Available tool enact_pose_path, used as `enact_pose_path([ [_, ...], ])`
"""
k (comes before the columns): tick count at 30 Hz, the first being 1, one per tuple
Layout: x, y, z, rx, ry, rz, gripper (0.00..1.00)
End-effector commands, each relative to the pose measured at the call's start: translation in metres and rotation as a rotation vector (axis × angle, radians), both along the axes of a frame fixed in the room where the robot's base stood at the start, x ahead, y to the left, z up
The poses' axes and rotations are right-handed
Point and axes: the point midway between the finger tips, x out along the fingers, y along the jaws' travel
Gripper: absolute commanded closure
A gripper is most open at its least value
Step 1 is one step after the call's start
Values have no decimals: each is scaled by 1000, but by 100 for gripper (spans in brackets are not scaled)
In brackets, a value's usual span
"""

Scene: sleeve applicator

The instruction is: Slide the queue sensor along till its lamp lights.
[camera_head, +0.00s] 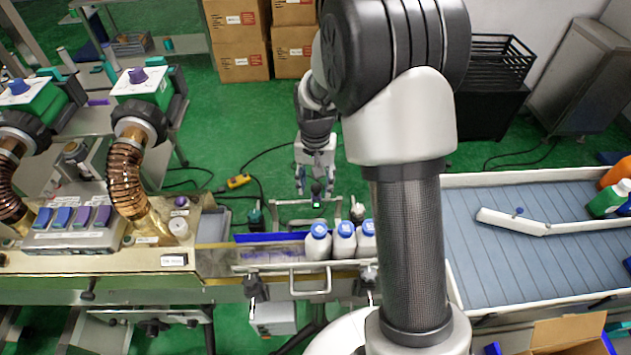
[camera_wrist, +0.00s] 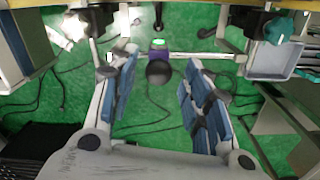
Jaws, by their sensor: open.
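The queue sensor (camera_head: 317,192) is a small dark piece with a round black knob, on a pale rail (camera_head: 289,203) behind the conveyor. Its small lamp (camera_head: 316,204) glows green. In the wrist view the sensor shows a black knob (camera_wrist: 160,72), a purple body (camera_wrist: 178,56) and the green lamp (camera_wrist: 158,43). My gripper (camera_head: 314,184) points down at the sensor from behind. In the wrist view its blue-padded fingers (camera_wrist: 158,85) stand open on both sides of the knob, with gaps between. Whether they reach down to knob height is unclear.
White bottles with blue caps (camera_head: 344,242) queue on the conveyor in front of the rail. A brass-coloured machine (camera_head: 99,262) is at left. A yellow pendant (camera_head: 238,181) with cable lies on the green floor.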

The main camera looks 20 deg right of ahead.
Motion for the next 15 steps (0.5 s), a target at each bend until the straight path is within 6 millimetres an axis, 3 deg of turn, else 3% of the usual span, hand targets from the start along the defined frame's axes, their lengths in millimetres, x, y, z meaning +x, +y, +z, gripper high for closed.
enact_pose_path([
  [8,0,0,3,-1,-1,0,56],
  [15,1,0,39,-1,-5,0,56],
])
